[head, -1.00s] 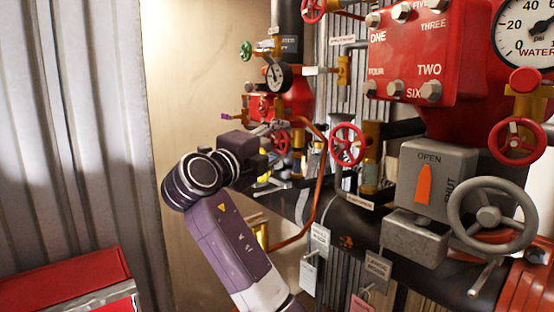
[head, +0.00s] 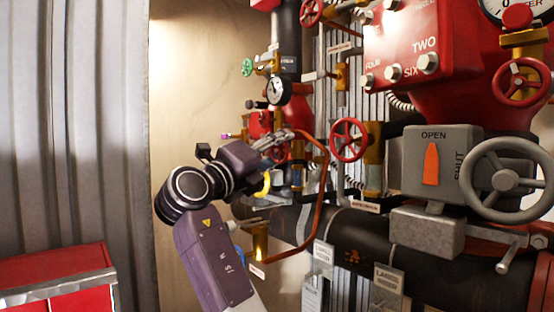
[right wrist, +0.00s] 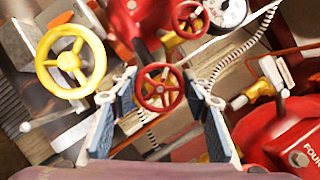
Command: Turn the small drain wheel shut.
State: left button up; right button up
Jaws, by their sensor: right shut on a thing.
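A small red spoked handwheel (right wrist: 158,88) sits between the two fingers of my right gripper (right wrist: 160,92) in the right wrist view. The fingers are shut on its rim from both sides. In the head view my right gripper (head: 284,139) reaches in from the lower left, and the small red wheel (head: 283,153) is partly hidden behind it. I cannot read a label that names this wheel. My left gripper is not in view.
A yellow wheel (right wrist: 71,61) stands close left of the fingers. Another red wheel (right wrist: 188,19) and a gauge (right wrist: 226,11) are above. In the head view a copper pipe (head: 322,190), a larger red wheel (head: 348,139) and a grey wheel (head: 504,180) lie to the right.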

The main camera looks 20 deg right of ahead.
jog(key=shift+f, duration=0.3)
jog(key=o, duration=0.9)
jog(key=shift+c, duration=0.2)
jog(key=o, duration=0.3)
jog(key=shift+r, duration=0.15)
jog(key=shift+r, duration=0.15)
